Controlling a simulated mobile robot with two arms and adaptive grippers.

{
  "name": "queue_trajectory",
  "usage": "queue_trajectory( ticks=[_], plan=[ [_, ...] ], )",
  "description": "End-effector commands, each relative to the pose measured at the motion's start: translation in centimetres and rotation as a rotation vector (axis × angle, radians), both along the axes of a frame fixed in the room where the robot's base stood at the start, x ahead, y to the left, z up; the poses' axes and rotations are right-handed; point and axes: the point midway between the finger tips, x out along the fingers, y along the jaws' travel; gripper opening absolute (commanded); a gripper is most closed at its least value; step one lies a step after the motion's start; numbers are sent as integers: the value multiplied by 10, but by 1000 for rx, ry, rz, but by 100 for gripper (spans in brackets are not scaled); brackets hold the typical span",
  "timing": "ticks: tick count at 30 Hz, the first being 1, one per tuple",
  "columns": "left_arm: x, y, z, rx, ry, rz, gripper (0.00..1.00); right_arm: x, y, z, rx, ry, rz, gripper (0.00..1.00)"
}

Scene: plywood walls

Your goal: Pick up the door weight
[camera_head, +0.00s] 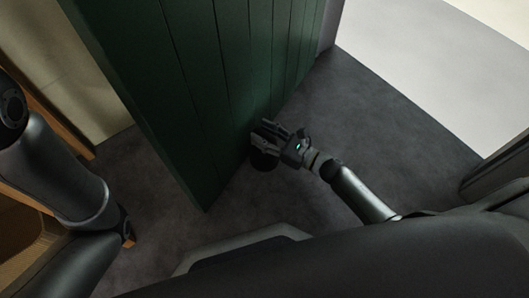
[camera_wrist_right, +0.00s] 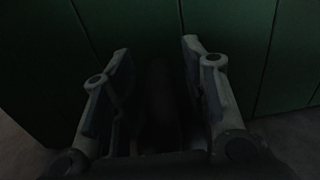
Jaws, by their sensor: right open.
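The door weight (camera_head: 262,160) is a small dark object on the grey floor by the foot of the green door (camera_head: 205,90). It is partly hidden under my right gripper (camera_head: 262,131). The right gripper is open, its fingers pointing at the door. In the right wrist view, the two fingers (camera_wrist_right: 160,75) stand apart with a dark, dim shape between them, probably the weight (camera_wrist_right: 160,100). I cannot tell whether the fingers touch it. My left arm is at the left of the head view; its gripper does not show.
The green plank door stands close in front of the right gripper. A pale wall (camera_head: 60,65) and wooden furniture (camera_head: 25,235) are at the left. Bare dark floor (camera_head: 390,130) extends right, to a bright light-coloured area at the upper right.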

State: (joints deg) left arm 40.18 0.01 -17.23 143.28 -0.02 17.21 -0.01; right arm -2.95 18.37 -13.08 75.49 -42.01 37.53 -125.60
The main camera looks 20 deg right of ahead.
Motion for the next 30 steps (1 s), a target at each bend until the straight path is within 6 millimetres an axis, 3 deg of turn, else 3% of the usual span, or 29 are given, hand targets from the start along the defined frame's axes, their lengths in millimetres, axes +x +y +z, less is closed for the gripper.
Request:
queue_trajectory(
  ticks=[4,14,30],
  plan=[
    [0,0,1,0,0,0,40,0,0,1,0,0,0,41],
    [0,0,1,0,0,0,40,0,0,0,0,0,1,0],
    [1,0,1,0,1,0,40,1,1,5,6,-10,2,0]
  ],
)
